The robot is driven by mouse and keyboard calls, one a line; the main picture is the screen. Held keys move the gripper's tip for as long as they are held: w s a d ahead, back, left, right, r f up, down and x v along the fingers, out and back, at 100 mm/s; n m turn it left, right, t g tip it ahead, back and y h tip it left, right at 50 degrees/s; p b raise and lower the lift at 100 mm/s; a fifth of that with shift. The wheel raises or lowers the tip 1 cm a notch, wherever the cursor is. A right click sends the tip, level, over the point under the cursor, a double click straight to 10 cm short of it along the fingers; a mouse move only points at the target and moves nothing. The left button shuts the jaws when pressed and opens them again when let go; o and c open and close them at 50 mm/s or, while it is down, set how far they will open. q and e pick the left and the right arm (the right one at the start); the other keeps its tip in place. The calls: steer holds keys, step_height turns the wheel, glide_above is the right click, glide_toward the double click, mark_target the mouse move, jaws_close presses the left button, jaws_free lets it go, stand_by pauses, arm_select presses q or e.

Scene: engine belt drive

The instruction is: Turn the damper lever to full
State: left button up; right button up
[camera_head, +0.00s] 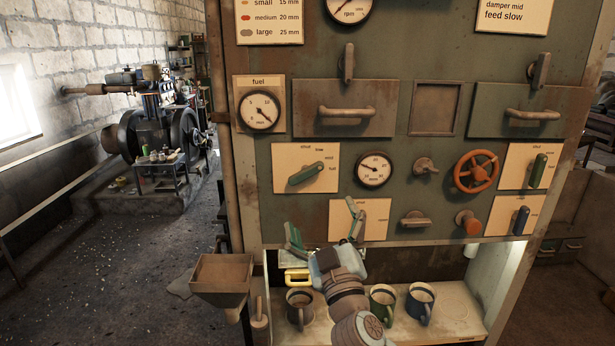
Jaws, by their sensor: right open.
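A green lever (307,174) sits on a cream plate (283,155) marked shut, low, mid and full. It slants up to the right, with its end near the mid and full marks; which one exactly is hard to tell. I cannot read a damper name on it. A second cream plate (377,229) below is partly hidden behind my right gripper, and the lever there cannot be made out clearly. My right gripper (324,233) is open, below the green lever and apart from it, with nothing seen between its fingers. My left gripper is not in view.
A fuel gauge (260,110), a second gauge (374,170), a red handwheel (475,172) and more levers (538,170) fill the panel. A card (512,16) reads "damper mid, feed slow". Mugs (419,303) stand on the shelf below; a hopper (222,274) is at left.

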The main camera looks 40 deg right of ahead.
mark_target(307, 177)
steer(key=p+x, duration=0.1)
steer(key=x, duration=1)
steer(key=shift+w+p, duration=0.3)
steer(key=shift+w, duration=0.15)
steer(key=shift+f, duration=0.1)
steer(key=c, duration=1.2)
steer(key=shift+o, duration=0.2)
